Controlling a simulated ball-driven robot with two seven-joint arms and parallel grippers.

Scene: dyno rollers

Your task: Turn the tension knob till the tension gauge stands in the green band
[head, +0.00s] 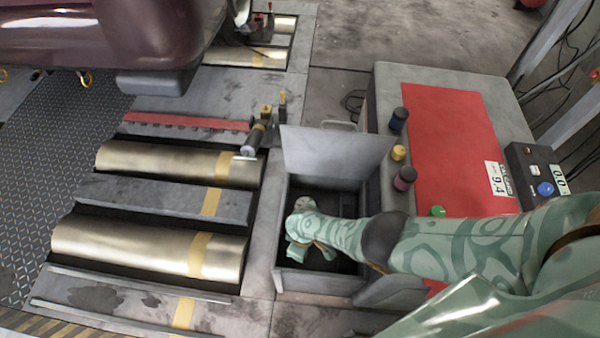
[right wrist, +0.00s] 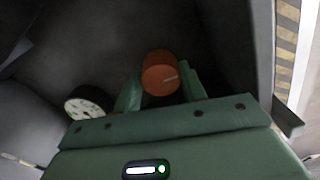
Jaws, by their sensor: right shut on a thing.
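The tension knob (right wrist: 159,73) is a round orange knob with a pale pointer line, seen in the right wrist view. My right gripper (right wrist: 160,88) has one green finger on each side of it and is shut on it. The tension gauge (right wrist: 88,104) is a round white dial at the left of the gripper. Part of its lower face is cut off by the gripper body, and its needle and green band are too small to read. In the head view my right gripper (head: 311,246) reaches down into an open grey box (head: 319,283), and the knob is hidden there. My left gripper is not in view.
The box's raised lid (head: 335,155) stands behind my gripper, and its walls are close around. A red-topped bench (head: 450,130) with small bottles and a control box (head: 535,170) lies to the right.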

